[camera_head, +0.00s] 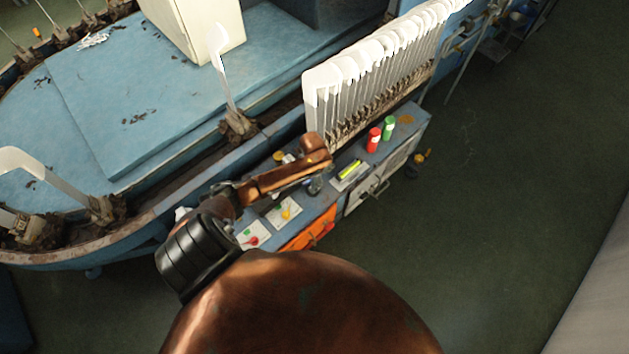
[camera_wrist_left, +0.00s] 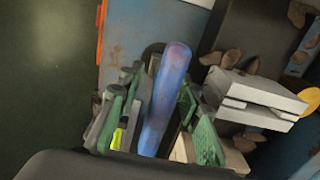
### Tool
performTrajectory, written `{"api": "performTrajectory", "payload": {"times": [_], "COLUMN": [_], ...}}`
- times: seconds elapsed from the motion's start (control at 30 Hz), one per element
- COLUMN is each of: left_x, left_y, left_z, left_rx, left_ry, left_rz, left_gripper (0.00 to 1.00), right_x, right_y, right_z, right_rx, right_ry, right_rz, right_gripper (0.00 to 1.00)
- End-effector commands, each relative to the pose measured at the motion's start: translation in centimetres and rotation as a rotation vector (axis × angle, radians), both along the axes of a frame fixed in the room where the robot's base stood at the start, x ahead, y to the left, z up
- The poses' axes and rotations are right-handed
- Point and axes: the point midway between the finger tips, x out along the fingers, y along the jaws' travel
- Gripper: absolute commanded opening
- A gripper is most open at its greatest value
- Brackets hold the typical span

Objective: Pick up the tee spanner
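My left gripper (camera_head: 315,186) is small and partly hidden by my copper-coloured wrist in the head view. It is low over the blue bench top. In the left wrist view the green-padded fingers of my left gripper (camera_wrist_left: 162,100) stand apart, one on each side of a blue-violet rod. This rod, which looks like the handle of the tee spanner (camera_wrist_left: 165,95), lies lengthwise between them. A narrow gap shows on its left side; contact on the right cannot be told. The spanner's lower end is hidden. I cannot make out the spanner in the head view. My right gripper is not in view.
A tray with a yellow item (camera_head: 350,170) lies near the gripper. An orange drawer (camera_head: 308,232) is below.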

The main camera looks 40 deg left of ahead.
Motion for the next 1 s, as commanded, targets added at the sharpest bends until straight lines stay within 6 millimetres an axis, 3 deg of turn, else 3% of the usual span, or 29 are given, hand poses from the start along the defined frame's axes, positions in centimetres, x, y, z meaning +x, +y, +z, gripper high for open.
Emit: {"api": "performTrajectory", "payload": {"times": [0.27,0.7,1.0], "left_x": [0.05,0.02,0.01], "left_y": [0.01,0.02,0.03], "left_z": [-0.47,-0.47,-0.48], "left_rx": [0.001,0.001,0.001], "left_ry": [-0.001,-0.001,-0.001], "left_rz": [-0.001,0.0,0.0], "left_gripper": [0.31,0.01,0.0], "right_x": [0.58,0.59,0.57], "right_y": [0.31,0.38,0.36], "right_z": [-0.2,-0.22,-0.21], "right_rx": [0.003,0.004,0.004], "right_ry": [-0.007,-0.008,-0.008], "right_rz": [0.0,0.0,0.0], "right_gripper": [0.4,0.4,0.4]}}
